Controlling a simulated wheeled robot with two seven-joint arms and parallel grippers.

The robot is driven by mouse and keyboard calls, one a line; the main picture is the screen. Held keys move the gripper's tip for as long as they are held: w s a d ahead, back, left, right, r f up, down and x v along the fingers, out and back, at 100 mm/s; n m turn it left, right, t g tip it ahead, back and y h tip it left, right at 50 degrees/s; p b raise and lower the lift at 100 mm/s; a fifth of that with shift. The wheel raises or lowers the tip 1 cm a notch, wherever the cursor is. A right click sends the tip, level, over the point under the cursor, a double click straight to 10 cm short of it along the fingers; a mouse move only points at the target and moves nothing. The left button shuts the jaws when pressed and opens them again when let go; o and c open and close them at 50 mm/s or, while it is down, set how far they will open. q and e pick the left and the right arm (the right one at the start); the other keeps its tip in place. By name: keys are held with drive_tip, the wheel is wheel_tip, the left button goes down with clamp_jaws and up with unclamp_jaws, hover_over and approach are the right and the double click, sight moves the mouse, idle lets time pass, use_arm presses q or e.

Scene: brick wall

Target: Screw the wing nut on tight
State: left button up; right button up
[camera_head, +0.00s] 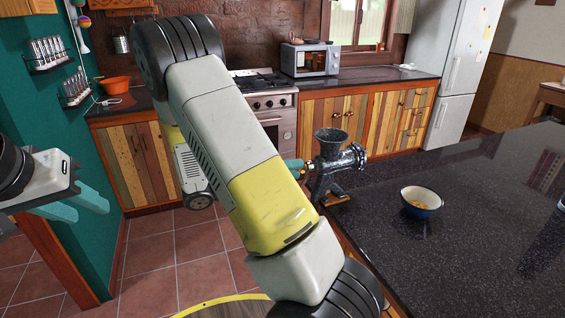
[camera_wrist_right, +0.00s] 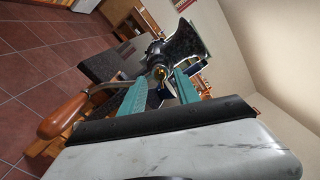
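A dark metal meat grinder (camera_head: 335,155) stands at the near left edge of the black counter; it also shows in the right wrist view (camera_wrist_right: 185,44). Its crank has an orange-brown wooden handle (camera_wrist_right: 63,115), left of my gripper in that view. A small brass-coloured piece, apparently the wing nut (camera_wrist_right: 160,71), sits at the crank hub. My right gripper (camera_wrist_right: 162,76) points at the hub, its teal fingers apart on either side of it; I see no clear contact. In the head view my right arm hides most of this gripper. My left gripper (camera_head: 80,206) is open and empty at far left.
The counter is otherwise mostly clear. A stove (camera_head: 270,97), microwave (camera_head: 310,60) and cabinets line the back wall.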

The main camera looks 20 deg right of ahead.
drive_tip(key=shift+d, duration=0.7)
clamp_jaws()
